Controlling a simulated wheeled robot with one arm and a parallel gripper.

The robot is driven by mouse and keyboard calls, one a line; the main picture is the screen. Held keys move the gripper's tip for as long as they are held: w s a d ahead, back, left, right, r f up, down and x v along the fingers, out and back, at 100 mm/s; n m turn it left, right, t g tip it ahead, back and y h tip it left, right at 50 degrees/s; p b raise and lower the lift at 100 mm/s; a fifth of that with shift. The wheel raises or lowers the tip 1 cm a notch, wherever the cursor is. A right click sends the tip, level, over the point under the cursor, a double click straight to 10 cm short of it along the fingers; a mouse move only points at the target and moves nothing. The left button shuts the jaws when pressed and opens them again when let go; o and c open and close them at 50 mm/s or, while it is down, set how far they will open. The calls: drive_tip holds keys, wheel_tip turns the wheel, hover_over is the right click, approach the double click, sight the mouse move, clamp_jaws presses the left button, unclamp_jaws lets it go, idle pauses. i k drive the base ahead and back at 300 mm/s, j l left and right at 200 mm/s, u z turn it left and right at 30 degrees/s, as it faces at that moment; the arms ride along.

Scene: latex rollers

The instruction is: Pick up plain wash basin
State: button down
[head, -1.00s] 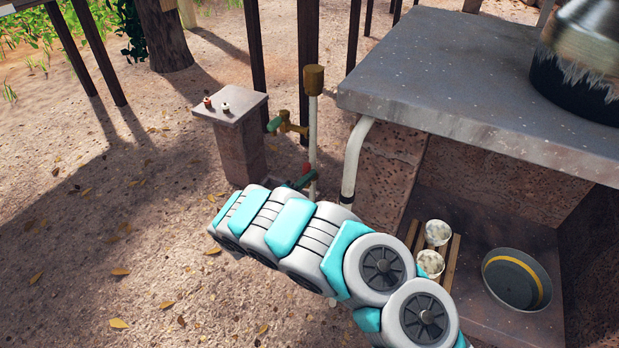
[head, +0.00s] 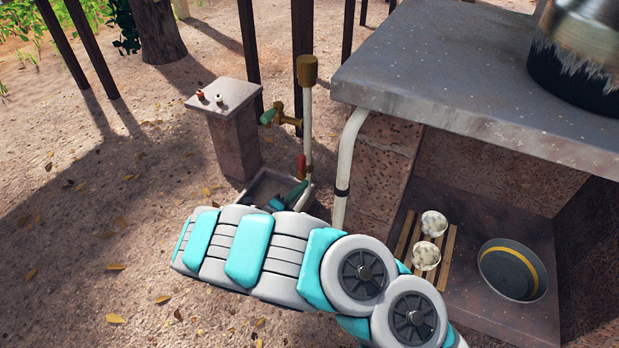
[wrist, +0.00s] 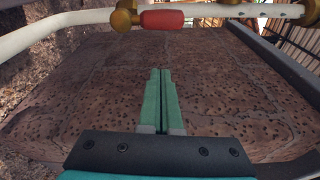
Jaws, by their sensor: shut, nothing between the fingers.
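A round dark grey basin (head: 505,278) with a yellow band inside sits upright in the low alcove under the stone counter, at the right of the head view. It is the only wash basin I can make out, and it is not in the wrist view. My gripper (wrist: 160,72) is shut and empty, its two green fingers pressed together in front of a pitted brick surface (wrist: 85,95). In the head view the gripper is partly hidden behind my arm, by the small trough under the tap, well left of the basin.
Two speckled cups (head: 426,256) stand on a wooden slatted rack left of the basin. The stone counter (head: 440,80) overhangs the alcove and carries a large metal pot (head: 580,60). A white pipe (head: 346,165) and a brass tap (head: 285,118) stand near my gripper. Open ground lies left.

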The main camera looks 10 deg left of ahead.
sight(512, 272)
drive_tip(key=k+j, duration=0.75)
drive_tip(key=k, duration=0.1)
